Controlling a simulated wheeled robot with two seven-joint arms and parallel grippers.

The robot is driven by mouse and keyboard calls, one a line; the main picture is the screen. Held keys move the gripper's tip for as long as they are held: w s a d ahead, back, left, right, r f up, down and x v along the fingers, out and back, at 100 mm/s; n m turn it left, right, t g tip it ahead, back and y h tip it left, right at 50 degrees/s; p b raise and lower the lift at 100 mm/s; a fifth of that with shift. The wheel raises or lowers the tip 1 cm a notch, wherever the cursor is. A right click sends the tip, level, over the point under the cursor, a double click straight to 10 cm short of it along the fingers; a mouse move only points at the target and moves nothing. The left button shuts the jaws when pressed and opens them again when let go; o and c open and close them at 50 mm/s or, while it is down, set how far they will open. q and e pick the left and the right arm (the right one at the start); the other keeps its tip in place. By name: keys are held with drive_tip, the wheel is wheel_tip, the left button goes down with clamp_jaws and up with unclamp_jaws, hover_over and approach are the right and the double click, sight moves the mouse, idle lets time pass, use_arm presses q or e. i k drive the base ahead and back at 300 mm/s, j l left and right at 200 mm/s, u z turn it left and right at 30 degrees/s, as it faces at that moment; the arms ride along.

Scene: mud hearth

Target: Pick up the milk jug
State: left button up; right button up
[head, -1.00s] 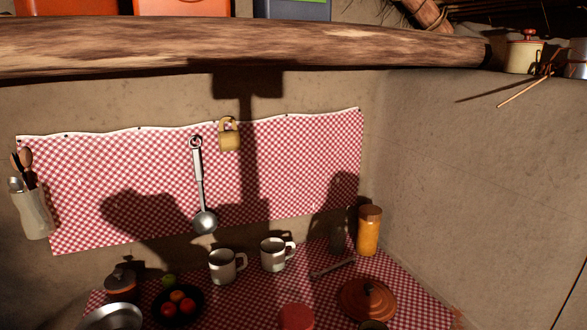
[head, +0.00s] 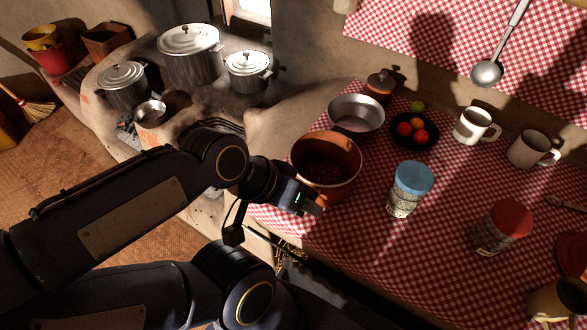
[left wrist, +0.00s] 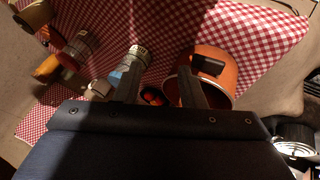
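No thing in view is clearly the milk jug. A cream rounded vessel (head: 555,300), cut off at the head view's lower right corner, may be it; its shape is partly hidden. My left gripper (head: 312,205) is at the table's front edge, beside the near left side of an orange-brown pot (head: 340,150). In the left wrist view its two fingers (left wrist: 160,90) stand apart with nothing held between them. The pot (left wrist: 240,75) is behind the right finger there; I cannot tell whether they touch. My right gripper is not in view.
The checkered table (head: 350,230) holds a blue-lidded can (head: 408,190), a red-lidded can (head: 500,228), two mugs (head: 475,126) (head: 530,148), a metal bowl (head: 357,118) and a black fruit plate (head: 428,140). Lidded metal pots (head: 190,58) stand on the mud hearth at left.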

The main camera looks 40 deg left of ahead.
sight(565, 298)
drive_tip(key=u, duration=1.1)
drive_tip(key=z, duration=2.25)
drive_tip(key=k+l+z, duration=0.15)
drive_tip(key=k+z, duration=0.2)
drive_tip(key=k, duration=0.3)
drive_tip(key=k+j+z, duration=0.1)
drive_tip(key=j+z, duration=0.2)
drive_tip(key=z, duration=0.2)
drive_tip(key=k+j+z, duration=0.15)
drive_tip(key=z, duration=0.35)
drive_tip(key=k+j+z, duration=0.2)
drive_tip(key=z, duration=0.25)
drive_tip(key=i+j, duration=0.15)
drive_tip(key=i, duration=0.15)
